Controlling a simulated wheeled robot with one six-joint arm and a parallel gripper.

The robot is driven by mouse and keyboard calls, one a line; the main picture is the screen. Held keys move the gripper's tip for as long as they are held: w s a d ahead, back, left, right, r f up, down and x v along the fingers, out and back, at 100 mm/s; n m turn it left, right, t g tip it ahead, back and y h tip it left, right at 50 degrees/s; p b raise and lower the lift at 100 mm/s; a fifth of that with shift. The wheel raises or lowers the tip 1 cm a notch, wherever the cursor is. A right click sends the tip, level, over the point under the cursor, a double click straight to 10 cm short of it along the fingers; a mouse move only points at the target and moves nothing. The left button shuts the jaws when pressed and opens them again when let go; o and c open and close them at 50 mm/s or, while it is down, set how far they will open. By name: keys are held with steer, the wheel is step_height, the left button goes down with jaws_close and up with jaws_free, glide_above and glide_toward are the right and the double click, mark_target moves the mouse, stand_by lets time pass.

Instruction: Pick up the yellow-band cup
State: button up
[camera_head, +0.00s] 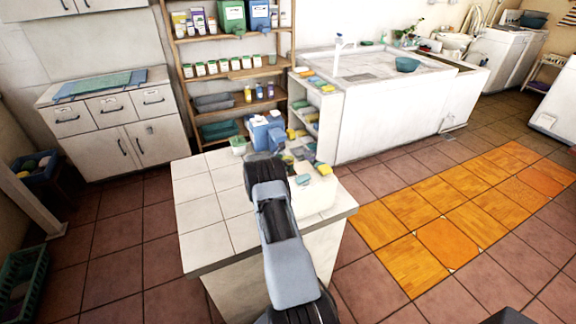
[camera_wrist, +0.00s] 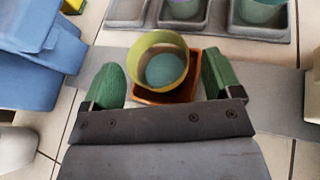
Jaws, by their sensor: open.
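My gripper (camera_wrist: 160,66) is open, with one green fingertip to the left of the cup and one to the right. Gaps show between the fingertips and the cup, so it is not gripped. In the head view, my arm reaches over the white tiled counter (camera_head: 205,215) and hides the cup.
A grey tray (camera_wrist: 225,33) with teal cups in its compartments lies just beyond the cup. A blue container (camera_wrist: 30,70) stands at left. In the head view, a white box with sponges (camera_head: 318,195) sits right of my arm. The counter's left part is bare.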

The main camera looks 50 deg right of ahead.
steer(key=c, duration=1)
steer(key=shift+r, duration=0.1)
